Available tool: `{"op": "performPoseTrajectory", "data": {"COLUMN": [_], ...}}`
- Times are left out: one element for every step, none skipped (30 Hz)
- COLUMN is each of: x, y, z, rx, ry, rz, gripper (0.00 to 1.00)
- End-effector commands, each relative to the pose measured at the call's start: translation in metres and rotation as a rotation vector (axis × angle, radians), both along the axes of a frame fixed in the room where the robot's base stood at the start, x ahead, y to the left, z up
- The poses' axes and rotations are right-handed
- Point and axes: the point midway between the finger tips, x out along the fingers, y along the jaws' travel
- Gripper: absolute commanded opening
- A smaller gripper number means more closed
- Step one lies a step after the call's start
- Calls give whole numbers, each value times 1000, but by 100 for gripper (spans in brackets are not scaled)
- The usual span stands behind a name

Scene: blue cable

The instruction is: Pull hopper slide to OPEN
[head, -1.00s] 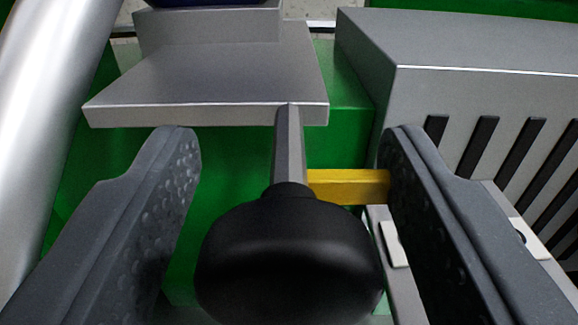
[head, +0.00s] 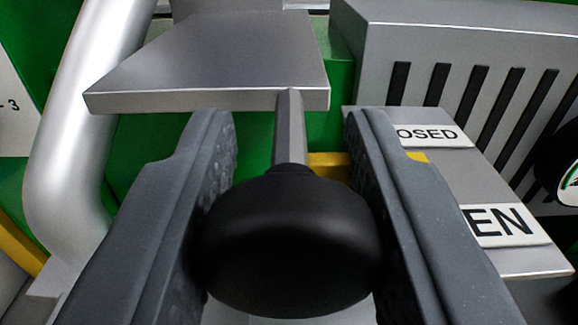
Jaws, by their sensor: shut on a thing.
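The hopper slide is a flat grey metal plate (head: 215,62) with a grey rod (head: 290,130) running from its front edge to a black knob (head: 290,240). My gripper (head: 290,125) has its two dark grey fingers on either side of the knob and is shut on it. A yellow pointer (head: 328,160) sticks out to the right from the rod, partly hidden by the right finger. A label plate at right carries a sign ending "OSED" (head: 428,134) and, nearer, a sign ending "EN" (head: 503,224). The pointer's tip shows beside the "OSED" sign.
A thick silver pipe (head: 75,130) stands close on the left. A grey slotted housing (head: 460,60) fills the upper right, with a dark round part (head: 562,165) at the right edge. Green machine body (head: 255,140) lies behind the plate.

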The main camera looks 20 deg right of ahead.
Motion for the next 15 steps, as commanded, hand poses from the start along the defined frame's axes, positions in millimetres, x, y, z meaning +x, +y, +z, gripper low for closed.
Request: {"op": "performPoseTrajectory", "data": {"x": [0,0,0,0,0,0,0,-1,0,0,0,0,0,0,0], "y": [2,1,1,1,1,1,0,0,0,0,-1,-1,-1,-1,-1], "z": [-2,-2,-3,-3,-3,-3,-3,-3,-3,-3,-3,-3,-3,-3,-3], "rx": [-2,-2,-2,-3,-3,-3,-2,-2,-2,-2,-3,-3,-2,-2,-2], "ry": [5,5,6,7,7,7,7,7,7,7,7,7,6,6,5], "rz": [4,3,3,3,2,2,2,1,1,1,0,0,-1,-1,-1], "gripper": [0,0,0,0,0,0,36,44,52,52,52,52,52,52,52]}}
